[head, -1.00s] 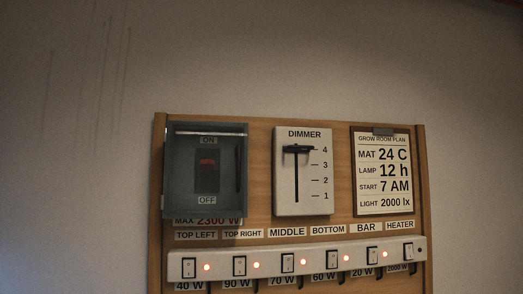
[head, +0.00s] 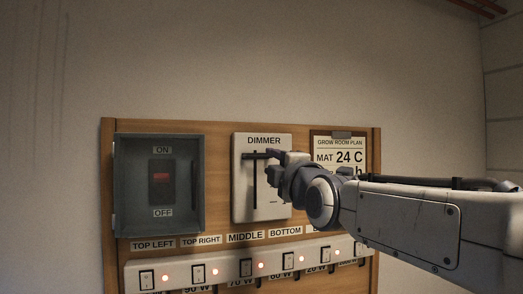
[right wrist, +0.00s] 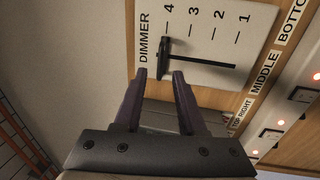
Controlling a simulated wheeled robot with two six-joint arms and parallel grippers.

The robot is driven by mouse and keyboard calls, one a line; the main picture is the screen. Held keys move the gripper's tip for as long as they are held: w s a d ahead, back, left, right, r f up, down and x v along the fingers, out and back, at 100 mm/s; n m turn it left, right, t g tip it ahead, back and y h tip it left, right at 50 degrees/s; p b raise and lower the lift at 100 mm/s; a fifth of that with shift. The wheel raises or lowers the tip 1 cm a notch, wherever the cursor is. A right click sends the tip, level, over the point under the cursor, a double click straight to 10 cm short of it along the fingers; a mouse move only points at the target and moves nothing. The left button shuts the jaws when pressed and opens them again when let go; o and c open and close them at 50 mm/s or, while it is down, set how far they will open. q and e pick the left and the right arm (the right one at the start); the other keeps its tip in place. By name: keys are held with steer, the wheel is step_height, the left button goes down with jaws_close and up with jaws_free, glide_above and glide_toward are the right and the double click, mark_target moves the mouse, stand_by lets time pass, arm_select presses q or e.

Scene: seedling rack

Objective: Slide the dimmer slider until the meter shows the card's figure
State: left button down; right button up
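The dimmer (head: 242,205) is a pale plate with a vertical slot and marks 1 to 4. Its black slider (head: 253,155) sits at the top, level with about 4; it also shows in the right wrist view (right wrist: 164,52). My right gripper (head: 273,163) is in front of the dimmer. In the right wrist view, its dark fingers (right wrist: 159,76) are open, with the slider's near end between or just ahead of the tips; contact cannot be told. The card (head: 338,143) shows "MAT 24 C"; its lower lines are hidden behind my right arm. No meter is in view. My left gripper is not in view.
A grey switch box (head: 125,185) with a red-lit switch and ON/OFF labels is left of the dimmer. Below runs a white power strip (head: 180,278) with several switches and red lights. The wooden board (head: 218,150) is on a bare wall.

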mark_target(262, 157)
steer(key=p+x, duration=0.3)
steer(key=x, duration=0.3)
steer(key=shift+w+r, duration=0.1)
steer(key=shift+r, duration=0.05)
steer(key=shift+w+a+p, duration=0.25)
steer(key=shift+w+p, duration=0.2)
steer(key=shift+w, duration=0.2)
jaws_close()
stand_by(0.6)
